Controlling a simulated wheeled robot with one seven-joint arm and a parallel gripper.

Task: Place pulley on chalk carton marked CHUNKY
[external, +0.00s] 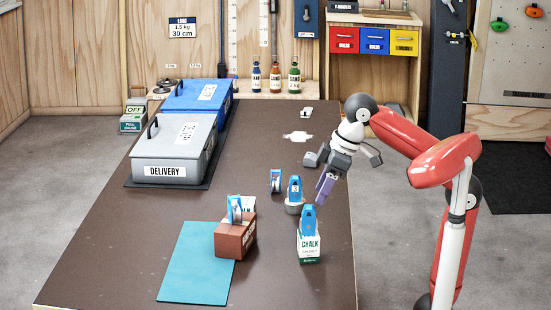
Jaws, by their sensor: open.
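A white and green chalk carton (309,250) stands upright near the table's front right. Its large word reads CHALK; the smaller line is too small to read. A blue pulley-like piece (308,220) sits on top of it. Another blue piece (295,188) stands on a round grey base just behind. A blue and white wheeled piece (276,181) stands on the table to the left.
A grey DELIVERY box (172,170) and a blue box (196,96) stand at the table's left. A teal mat (196,264) lies at the front. Several bottles (275,78) stand at the back. The table's middle is mostly clear.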

